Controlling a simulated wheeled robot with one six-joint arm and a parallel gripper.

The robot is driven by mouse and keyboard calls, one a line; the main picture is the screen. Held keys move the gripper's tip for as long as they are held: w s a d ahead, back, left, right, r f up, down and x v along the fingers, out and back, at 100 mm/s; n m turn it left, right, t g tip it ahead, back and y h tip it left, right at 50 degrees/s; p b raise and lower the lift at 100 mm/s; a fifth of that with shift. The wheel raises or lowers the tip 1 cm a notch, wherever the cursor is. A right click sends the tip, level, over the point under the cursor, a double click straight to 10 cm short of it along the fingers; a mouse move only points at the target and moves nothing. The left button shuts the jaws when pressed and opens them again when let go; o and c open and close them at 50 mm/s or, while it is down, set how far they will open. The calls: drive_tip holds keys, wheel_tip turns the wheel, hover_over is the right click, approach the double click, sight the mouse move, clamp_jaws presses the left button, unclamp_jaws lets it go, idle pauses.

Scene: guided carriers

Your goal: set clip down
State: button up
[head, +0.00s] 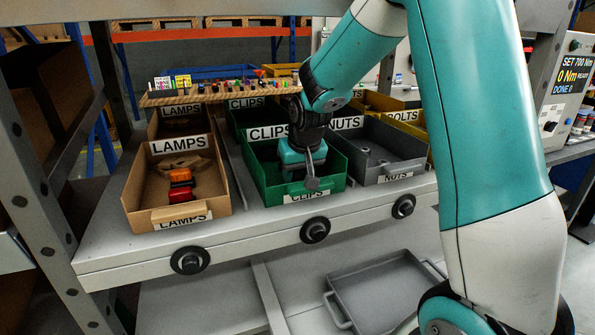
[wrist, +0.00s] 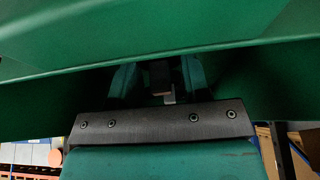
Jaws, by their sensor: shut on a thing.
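My gripper (head: 306,172) is low over the front of the green CLIPS bin (head: 262,183), near its front wall. In the wrist view its two fingers (wrist: 160,84) are closed on a small dark piece with a brownish face and a grey bit below it, which I take to be the clip (wrist: 160,72). A small grey rounded piece also shows under the gripper in the head view, against the bin's front; I cannot tell if it is part of the clip. The green bin wall (wrist: 160,20) fills the top of the wrist view. The bin's floor is mostly hidden.
A cardboard LAMPS bin (head: 143,190) with red and orange lamps stands to the left. A grey NUTS bin (head: 400,160) with a few nuts stands to the right. A rack of small parts (head: 215,92) lies behind. An empty grey tray (head: 385,295) sits below the shelf.

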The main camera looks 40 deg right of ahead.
drive_tip(key=shift+f, duration=0.15)
drive_tip(key=o, duration=0.9)
drive_tip(key=shift+r, duration=0.4)
drive_tip(key=b+v, duration=0.1)
drive_tip(key=v, duration=1.1)
drive_tip(key=s+a+f+n+g+y, duration=0.1)
drive_tip(key=s+a+f+n, duration=0.1)
drive_tip(key=s+a, duration=0.5)
drive_tip(key=s+a+f+n+g+y, duration=0.1)
drive_tip(key=s+a+f+n+y, duration=0.1)
drive_tip(key=s+a+n, duration=0.3)
drive_tip(key=s+a+f+n+g+y, duration=0.2)
drive_tip(key=s+a+n, duration=0.1)
drive_tip(key=s+a, duration=0.8)
drive_tip(key=shift+s+f, duration=0.1)
